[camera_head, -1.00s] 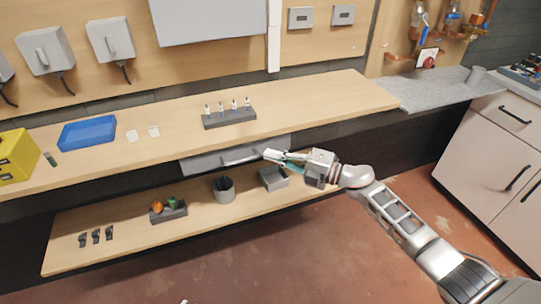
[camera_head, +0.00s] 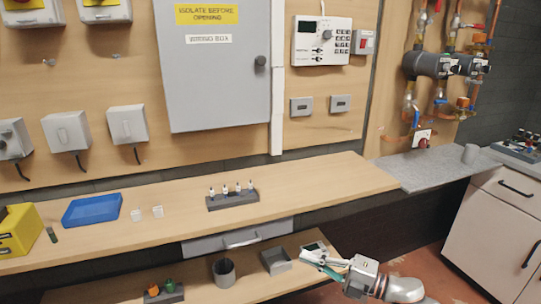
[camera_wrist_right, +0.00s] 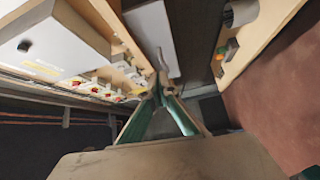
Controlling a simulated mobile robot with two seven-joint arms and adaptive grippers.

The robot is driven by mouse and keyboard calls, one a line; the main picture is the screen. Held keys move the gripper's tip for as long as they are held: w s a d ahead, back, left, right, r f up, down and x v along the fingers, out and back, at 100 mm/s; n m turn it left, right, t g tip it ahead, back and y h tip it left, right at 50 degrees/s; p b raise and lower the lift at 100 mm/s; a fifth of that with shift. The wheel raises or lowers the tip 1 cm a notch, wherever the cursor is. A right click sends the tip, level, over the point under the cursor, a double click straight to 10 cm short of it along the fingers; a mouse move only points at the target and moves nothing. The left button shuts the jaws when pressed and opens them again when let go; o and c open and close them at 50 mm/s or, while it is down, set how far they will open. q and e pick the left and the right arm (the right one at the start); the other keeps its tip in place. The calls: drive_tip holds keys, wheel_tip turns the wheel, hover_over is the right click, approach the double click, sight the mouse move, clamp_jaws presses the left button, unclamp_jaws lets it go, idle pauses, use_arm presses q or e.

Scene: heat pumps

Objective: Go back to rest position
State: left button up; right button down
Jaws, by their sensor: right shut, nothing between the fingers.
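My right gripper (camera_head: 308,254) is at the bottom right of the head view, its fingers shut with nothing between them. It is in front of the lower shelf, to the right of the grey drawer (camera_head: 205,247) and apart from its handle. In the right wrist view the green-padded fingers (camera_wrist_right: 159,86) come together at their tips, empty. My right forearm is mostly cut off by the bottom edge of the head view. My left gripper is not in view.
The wooden worktop (camera_head: 310,188) carries a blue tray (camera_head: 92,209), yellow boxes (camera_head: 18,232) and a dark rack (camera_head: 232,200) of small bottles. A grey cup (camera_head: 224,272) and grey bin (camera_head: 276,261) stand on the lower shelf. A white cabinet (camera_head: 490,230) is at right.

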use_arm(q)
drive_tip(key=p, duration=0.1)
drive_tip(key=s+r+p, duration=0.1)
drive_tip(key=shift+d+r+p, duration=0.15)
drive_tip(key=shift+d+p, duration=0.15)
drive_tip(key=shift+p, duration=0.05)
use_arm(e)
drive_tip(key=s+d+f+m+h, duration=0.3)
drive_tip(key=s+f+m+h, duration=0.3)
drive_tip(key=s+f+m, duration=0.4)
drive_tip(key=s+d+f+m+t+h, duration=0.1)
drive_tip(key=s+d+f+m+h, duration=0.3)
drive_tip(key=s, duration=1.5)
wheel_tip(320, 180, down, 7)
drive_tip(key=m+h, duration=0.3)
drive_tip(key=m, duration=0.7)
drive_tip(key=shift+s+d+m+h, duration=0.2)
drive_tip(key=shift+d+m+h, duration=0.05)
drive_tip(key=shift+m+h, duration=0.05)
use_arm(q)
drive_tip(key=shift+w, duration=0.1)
